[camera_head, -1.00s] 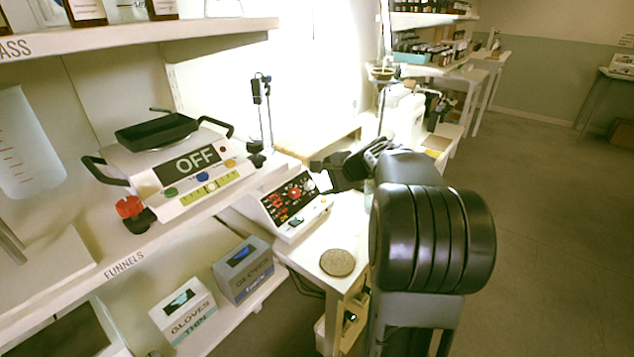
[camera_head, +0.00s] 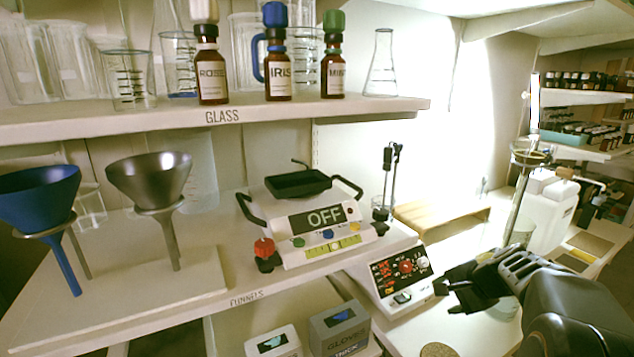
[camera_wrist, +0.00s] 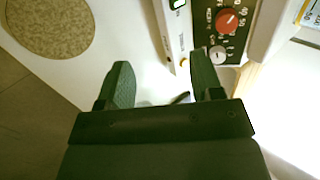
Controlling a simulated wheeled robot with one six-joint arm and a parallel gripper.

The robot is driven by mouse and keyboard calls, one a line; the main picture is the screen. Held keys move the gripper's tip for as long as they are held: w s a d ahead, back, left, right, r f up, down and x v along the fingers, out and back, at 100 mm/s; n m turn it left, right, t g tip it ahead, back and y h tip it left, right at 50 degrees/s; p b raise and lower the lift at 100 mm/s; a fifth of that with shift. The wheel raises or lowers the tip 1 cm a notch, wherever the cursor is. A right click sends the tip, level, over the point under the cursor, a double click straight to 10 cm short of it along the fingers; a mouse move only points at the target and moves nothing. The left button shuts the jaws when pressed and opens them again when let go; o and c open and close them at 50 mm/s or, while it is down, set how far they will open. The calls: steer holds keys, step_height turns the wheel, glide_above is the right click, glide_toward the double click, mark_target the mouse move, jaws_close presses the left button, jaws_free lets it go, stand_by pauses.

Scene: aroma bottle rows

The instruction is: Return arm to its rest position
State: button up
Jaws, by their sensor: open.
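My gripper (camera_head: 458,290) is at the lower right in the head view, beside the right end of a white control box (camera_head: 392,281) with a black panel, a red knob and a grey knob. In the wrist view my gripper (camera_wrist: 160,88) has its two dark fingers spread apart with nothing held between them. The control box (camera_wrist: 224,25) shows beyond the right finger. Contact between the gripper and the box cannot be told.
A round cork mat (camera_wrist: 50,22) lies on the white bench. A device reading OFF (camera_head: 316,226) stands on the shelf, with blue (camera_head: 40,192) and grey funnels (camera_head: 150,180) to its left. ROSE (camera_head: 211,72), IRIS (camera_head: 277,70) and MINT (camera_head: 333,70) bottles stand above.

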steer(key=s+a+r+n+g+h+p, duration=0.2)
steer(key=s+a+r+n+h+p, duration=0.1)
steer(key=s+a+r+n+p, duration=1)
steer(key=s+a+r+p, duration=0.2)
steer(key=s+a+p, duration=0.1)
steer(key=shift+r+n+g, duration=0.3)
steer(key=shift+r, duration=0.05)
